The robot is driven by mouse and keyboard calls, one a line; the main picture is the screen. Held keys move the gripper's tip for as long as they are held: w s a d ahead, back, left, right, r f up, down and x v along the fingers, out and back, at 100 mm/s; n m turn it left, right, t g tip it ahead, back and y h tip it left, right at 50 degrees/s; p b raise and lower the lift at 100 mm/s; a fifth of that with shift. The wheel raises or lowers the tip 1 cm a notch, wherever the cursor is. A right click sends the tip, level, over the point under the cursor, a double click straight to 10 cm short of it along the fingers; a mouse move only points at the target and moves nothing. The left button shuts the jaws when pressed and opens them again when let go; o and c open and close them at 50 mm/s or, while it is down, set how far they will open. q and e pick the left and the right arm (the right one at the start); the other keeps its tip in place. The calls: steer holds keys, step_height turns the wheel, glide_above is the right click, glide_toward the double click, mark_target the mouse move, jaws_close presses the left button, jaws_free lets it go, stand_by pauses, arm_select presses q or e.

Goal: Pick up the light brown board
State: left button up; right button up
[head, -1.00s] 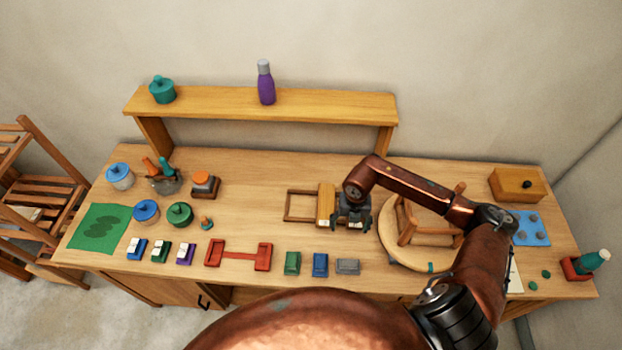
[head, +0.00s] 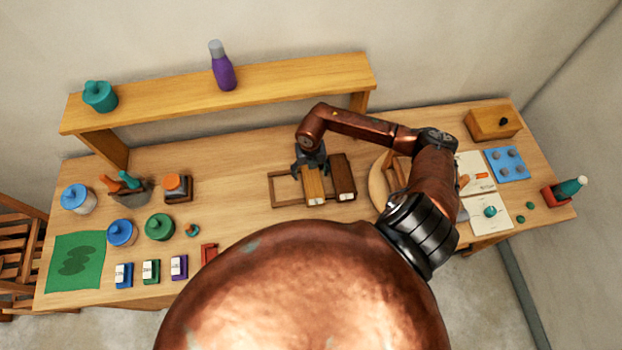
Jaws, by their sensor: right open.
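The light brown board (head: 314,187) lies on the table, across the right part of a flat wooden frame (head: 285,205). A dark brown board (head: 342,176) lies close to its right. My right gripper (head: 311,168) is open and points down at the far end of the light brown board. Its fingers hide that end, and I cannot tell whether they touch it. My left gripper is not in view.
A round wooden seat (head: 378,182) with legs stands right of the boards, partly behind my right arm. A shelf (head: 290,75) bearing a purple bottle (head: 222,66) runs along the back. Jars and small blocks fill the left side. The table left of the frame is clear.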

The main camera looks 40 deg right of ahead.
mark_target(312, 181)
steer(key=shift+s+f, duration=0.25)
steer(key=shift+f, duration=0.95)
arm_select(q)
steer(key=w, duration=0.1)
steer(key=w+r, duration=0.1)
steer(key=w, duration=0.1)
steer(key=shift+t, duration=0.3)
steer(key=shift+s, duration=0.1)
arm_select(e)
steer(key=shift+w, duration=0.15)
steer(key=shift+c, duration=0.4)
steer(key=c, duration=1.3)
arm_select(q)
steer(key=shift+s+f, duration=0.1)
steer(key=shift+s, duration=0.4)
